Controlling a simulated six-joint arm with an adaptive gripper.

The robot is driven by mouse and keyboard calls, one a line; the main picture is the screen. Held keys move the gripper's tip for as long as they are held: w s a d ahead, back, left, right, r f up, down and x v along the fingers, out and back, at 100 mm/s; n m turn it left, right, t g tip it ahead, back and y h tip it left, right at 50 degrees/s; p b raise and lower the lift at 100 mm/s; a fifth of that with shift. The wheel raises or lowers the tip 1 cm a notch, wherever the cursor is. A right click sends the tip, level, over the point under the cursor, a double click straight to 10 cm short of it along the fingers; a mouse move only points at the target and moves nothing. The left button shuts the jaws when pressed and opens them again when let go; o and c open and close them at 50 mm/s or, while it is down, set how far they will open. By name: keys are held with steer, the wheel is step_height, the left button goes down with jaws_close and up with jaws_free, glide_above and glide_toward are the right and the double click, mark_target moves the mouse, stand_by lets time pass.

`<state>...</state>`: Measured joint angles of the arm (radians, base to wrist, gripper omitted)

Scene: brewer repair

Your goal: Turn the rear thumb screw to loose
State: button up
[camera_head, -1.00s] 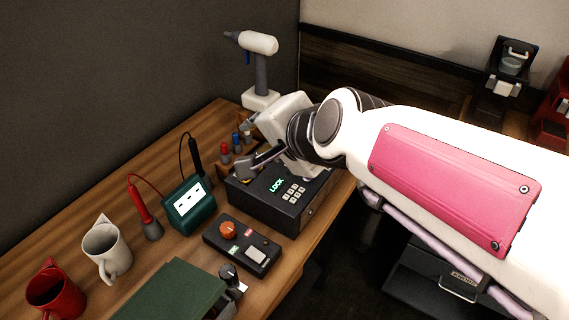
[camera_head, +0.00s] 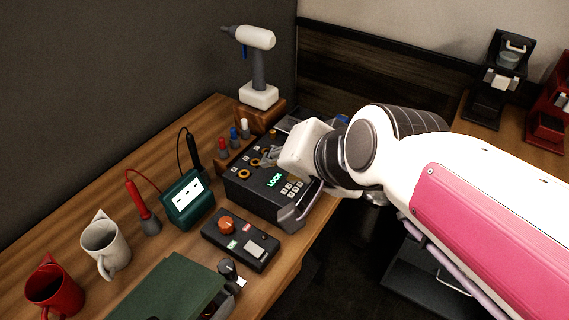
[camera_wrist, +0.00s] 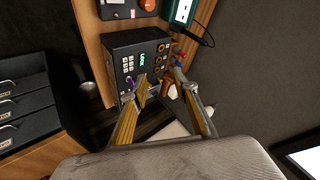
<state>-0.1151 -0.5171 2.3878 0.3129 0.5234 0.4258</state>
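The black box (camera_head: 262,198) has a green LOCK display (camera_head: 274,180), a keypad and several gold round fittings along the left of its top. The farthest gold fitting (camera_head: 273,133) shows near the back edge; I cannot tell surely whether it is the rear thumb screw. In the wrist view the box (camera_wrist: 122,48) shows a row of gold rings (camera_wrist: 160,58). My gripper (camera_head: 281,184) is above the box; in the wrist view its two fingers (camera_wrist: 162,78) are spread, with nothing held between them. My wrist and fingers hide part of the box's rear right.
Red, blue and white-topped tools (camera_head: 234,136) stand left of the box. A drill (camera_head: 259,68) stands behind. A green meter (camera_head: 189,200) with probes and a button box (camera_head: 240,243) sit nearby. Mugs (camera_head: 106,247) are at the left. The table's right edge is close to the box.

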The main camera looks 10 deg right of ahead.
steer(key=w+a+r+m+t+h, duration=0.1)
steer(key=w+a+r+m+t, duration=0.2)
steer(key=w+m, duration=0.8)
steer(key=w+a+r+m+t+h, duration=0.25)
steer(key=w+m, duration=0.65)
steer(key=w, duration=0.5)
steer(key=m+g+h, duration=0.6)
steer(key=m+h, duration=0.4)
steer(key=m, duration=1)
glide_toward(272, 132)
steer(key=shift+w+d+f, duration=0.2)
steer(key=shift+w+d, duration=0.1)
steer(key=shift+d, duration=0.05)
steer(key=shift+d+f, duration=0.1)
steer(key=shift+d, duration=0.05)
steer(key=shift+x, duration=3.75)
